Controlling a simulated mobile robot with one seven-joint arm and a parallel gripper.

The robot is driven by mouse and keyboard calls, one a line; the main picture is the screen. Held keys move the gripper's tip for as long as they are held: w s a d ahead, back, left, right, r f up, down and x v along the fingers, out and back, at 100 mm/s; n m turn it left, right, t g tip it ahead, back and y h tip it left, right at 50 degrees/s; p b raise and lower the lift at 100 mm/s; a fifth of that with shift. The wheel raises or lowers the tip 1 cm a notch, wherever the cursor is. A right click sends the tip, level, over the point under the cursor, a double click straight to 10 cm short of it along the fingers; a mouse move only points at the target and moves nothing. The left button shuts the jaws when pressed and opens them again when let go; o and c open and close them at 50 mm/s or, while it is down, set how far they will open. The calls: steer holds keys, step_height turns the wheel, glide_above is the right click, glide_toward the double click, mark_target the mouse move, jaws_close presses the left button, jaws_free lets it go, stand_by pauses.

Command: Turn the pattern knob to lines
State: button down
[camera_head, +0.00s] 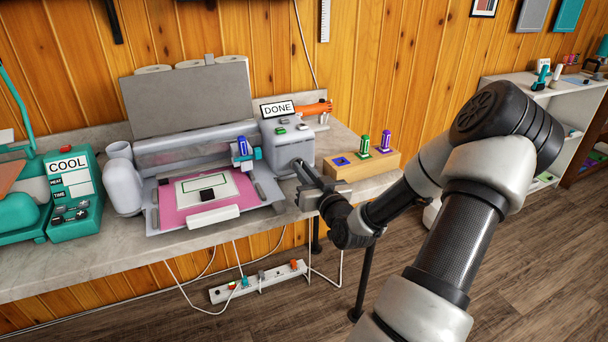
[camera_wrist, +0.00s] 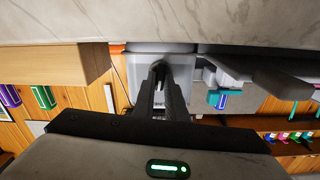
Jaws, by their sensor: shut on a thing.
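The grey control box (camera_head: 288,148) stands at the right end of the cutting machine, with a sign reading DONE above it. My gripper (camera_head: 299,166) reaches the lower front of this box. In the wrist view, my gripper (camera_wrist: 160,68) has its dark fingers close together against the box face (camera_wrist: 139,72), shut on the pattern knob. The fingers hide the knob almost fully. I cannot read its pointer or the pattern marks around it.
The cutting machine (camera_head: 155,152) holds a pink mat (camera_head: 180,217) with a white sheet. A wooden block (camera_head: 345,171) with purple and green pens stands to the right. A teal heat press (camera_head: 75,197) stands at the left. Cables and a power strip (camera_head: 222,294) lie below the counter.

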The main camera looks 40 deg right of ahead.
steer(key=shift+n+b, duration=0.35)
steer(key=shift+n, duration=0.25)
steer(key=c, duration=1.8)
jaws_free()
steer(key=shift+s, duration=0.15)
steer(key=p+v, duration=0.7)
steer(key=v, duration=1)
steer(key=shift+a, duration=0.15)
